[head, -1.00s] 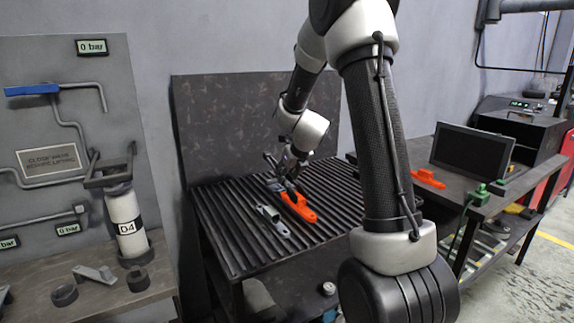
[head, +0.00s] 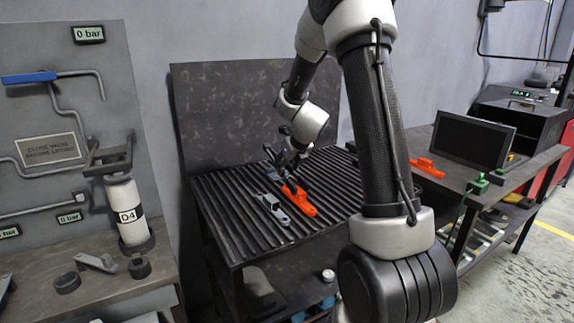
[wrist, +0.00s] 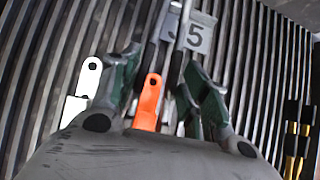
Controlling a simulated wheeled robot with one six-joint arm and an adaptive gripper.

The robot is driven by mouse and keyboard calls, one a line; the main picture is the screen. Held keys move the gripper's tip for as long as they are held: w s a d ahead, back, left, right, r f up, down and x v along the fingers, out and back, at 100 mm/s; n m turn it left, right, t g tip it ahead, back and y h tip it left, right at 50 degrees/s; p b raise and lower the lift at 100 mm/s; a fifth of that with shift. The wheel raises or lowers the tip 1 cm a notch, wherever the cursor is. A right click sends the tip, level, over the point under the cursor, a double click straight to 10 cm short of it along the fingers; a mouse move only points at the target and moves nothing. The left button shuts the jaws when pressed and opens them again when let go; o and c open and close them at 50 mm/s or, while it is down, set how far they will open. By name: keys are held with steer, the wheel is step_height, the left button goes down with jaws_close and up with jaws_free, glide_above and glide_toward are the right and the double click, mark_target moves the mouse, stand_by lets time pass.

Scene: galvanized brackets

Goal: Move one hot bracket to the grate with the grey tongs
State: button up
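The slatted dark grate (head: 225,215) fills the middle of the head view. An orange bracket (head: 299,202) and a grey bracket (head: 272,208) lie side by side on its slats. My gripper (head: 292,160) is low over the grate, just behind the orange bracket. In the wrist view, the green-grey fingers (wrist: 162,62) close around the dark rods of the grey tongs (wrist: 181,40). The tongs' far ends run out of that view. The orange bracket (wrist: 149,98) shows between the fingers, partly hidden by my gripper's body. The grey bracket (wrist: 88,78) is left of the fingers.
Another orange piece (head: 428,168) lies on the right table, near a dark upright panel (head: 473,142). A dark box with a display (head: 522,128) stands beyond. The left bench holds a D4 cylinder (head: 126,212) and small loose parts. A dark back panel rises behind the grate.

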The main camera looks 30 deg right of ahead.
step_height(320, 180, up, 10)
steer(key=s+a+r, duration=0.2)
steer(key=s+r, duration=0.1)
steer(key=s, duration=0.4)
steer(key=s+a+r, duration=0.2)
steer(key=s+r, duration=0.1)
steer(key=s, duration=0.5)
steer(key=shift+s, duration=0.25)
